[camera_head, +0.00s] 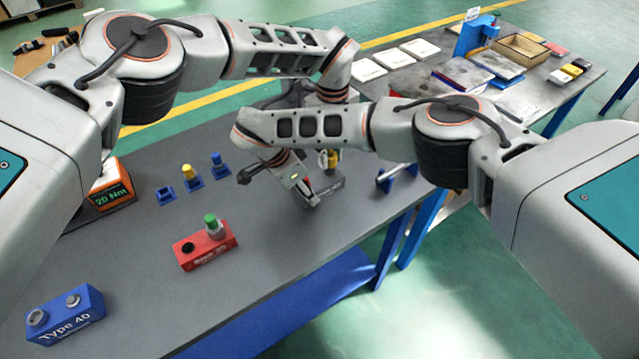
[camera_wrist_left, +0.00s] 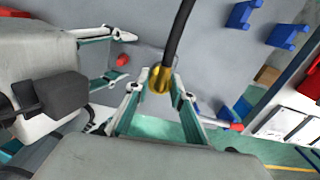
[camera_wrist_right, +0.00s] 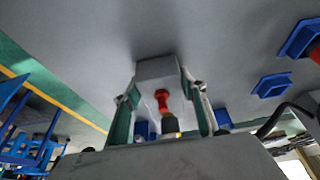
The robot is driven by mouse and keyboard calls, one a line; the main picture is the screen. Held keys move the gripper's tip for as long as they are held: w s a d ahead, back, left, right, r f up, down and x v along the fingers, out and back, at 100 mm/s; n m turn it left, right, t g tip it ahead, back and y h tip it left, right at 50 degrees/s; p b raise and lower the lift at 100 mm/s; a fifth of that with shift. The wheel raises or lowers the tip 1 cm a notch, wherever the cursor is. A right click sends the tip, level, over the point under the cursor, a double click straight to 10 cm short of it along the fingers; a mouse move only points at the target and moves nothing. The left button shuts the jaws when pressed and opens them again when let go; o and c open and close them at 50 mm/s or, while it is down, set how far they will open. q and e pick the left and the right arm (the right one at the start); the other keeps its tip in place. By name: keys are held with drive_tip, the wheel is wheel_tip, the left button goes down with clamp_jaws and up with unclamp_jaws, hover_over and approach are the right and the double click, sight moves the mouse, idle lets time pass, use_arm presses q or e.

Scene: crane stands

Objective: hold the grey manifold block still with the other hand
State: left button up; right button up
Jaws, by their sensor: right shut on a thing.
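The grey manifold block (camera_head: 330,187) sits on the table, partly hidden by my right arm. It also shows in the right wrist view (camera_wrist_right: 156,70) between the fingers of my right gripper (camera_head: 311,197), which is shut on it. A red port (camera_wrist_right: 162,97) faces that camera. My left gripper (camera_head: 328,160) is beside the block, partly behind my right forearm. In the left wrist view its fingers stand apart on both sides of a gold fitting (camera_wrist_left: 160,80) with a black hose (camera_wrist_left: 180,30). Small gaps seem to show there. Whether the fitting is seated in the block is unclear.
A red box (camera_head: 205,252) with a green-topped part, a blue Type 40 block (camera_head: 66,318) and an orange 20 Nm unit (camera_head: 110,186) stand on the table. Several small blue holders (camera_head: 166,195) lie left of my grippers. The table's front edge is close to the block.

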use_arm(q)
drive_tip(key=o, duration=0.5)
drive_tip(key=shift+r, duration=0.1)
drive_tip(key=shift+r, duration=2.4)
wheel_tip(320, 180, up, 12)
use_arm(e)
drive_tip(key=o, duration=1.4)
